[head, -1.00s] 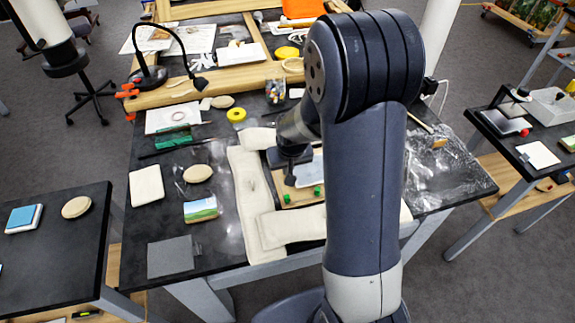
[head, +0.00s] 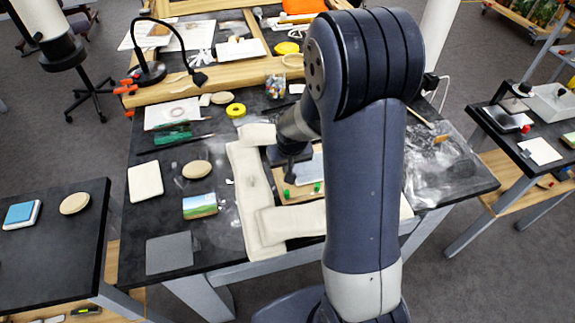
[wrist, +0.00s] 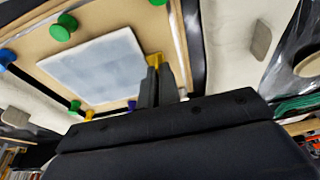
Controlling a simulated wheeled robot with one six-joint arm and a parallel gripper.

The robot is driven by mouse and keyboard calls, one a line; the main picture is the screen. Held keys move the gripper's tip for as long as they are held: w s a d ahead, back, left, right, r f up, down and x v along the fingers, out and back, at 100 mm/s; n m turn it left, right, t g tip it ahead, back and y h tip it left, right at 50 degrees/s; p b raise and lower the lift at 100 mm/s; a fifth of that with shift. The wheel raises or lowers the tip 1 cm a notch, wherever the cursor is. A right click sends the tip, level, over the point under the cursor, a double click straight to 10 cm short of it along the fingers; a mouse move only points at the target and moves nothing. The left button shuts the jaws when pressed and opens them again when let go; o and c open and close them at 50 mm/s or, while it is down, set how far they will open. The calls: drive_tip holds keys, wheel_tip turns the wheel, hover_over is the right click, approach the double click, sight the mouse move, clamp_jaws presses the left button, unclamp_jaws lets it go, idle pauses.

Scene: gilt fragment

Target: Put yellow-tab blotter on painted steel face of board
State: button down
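The yellow-tab blotter, a pale grey-blue square (wrist: 95,70), lies flat over the tan board (wrist: 45,75) in the wrist view. Its yellow tab is at the edge nearest my fingers. My gripper (wrist: 157,72) has its dark fingers close together at that tab, and they look shut on it. In the head view the blotter (head: 308,170) shows over the board, partly hidden by my arm, with my gripper (head: 290,177) at its left. I cannot tell whether the blotter touches the board's face. Green knobs (wrist: 63,28) and a blue knob (wrist: 7,58) stand around it.
Cream padded cushions (head: 247,195) surround the board on the dark table. A painted landscape block (head: 200,206), a grey pad (head: 169,253), a yellow roll (head: 235,110) and a white pad (head: 145,182) lie to the left. Crumpled clear film (head: 435,170) lies at the right.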

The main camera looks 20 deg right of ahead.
drive_tip(key=shift+f, duration=0.15)
drive_tip(key=c, duration=1.6)
unclamp_jaws()
